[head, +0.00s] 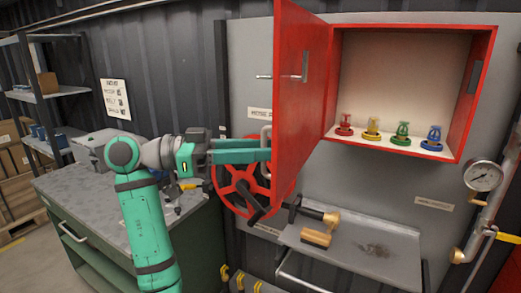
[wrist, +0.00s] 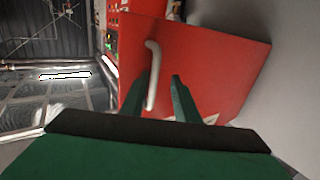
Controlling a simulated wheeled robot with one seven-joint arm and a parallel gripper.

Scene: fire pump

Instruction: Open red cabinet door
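The red cabinet (head: 484,95) hangs on the grey wall panel at the upper right. Its red door (head: 297,95) stands swung wide open, jutting out from the left side, so the pale interior shows. The door's grey curved handle (head: 266,136) is at the door's outer face, and it also shows in the wrist view (wrist: 154,62). My gripper (head: 268,150) is at the door's left, pointing right. In the wrist view its two fingers (wrist: 158,77) are apart, with the handle close to the left finger. I cannot tell whether they touch.
Red, yellow, green and blue valves (head: 402,134) stand inside the cabinet. A red wheel (head: 240,188) is below my gripper. A green workbench (head: 72,215) is at left, a pressure gauge (head: 482,176) at right.

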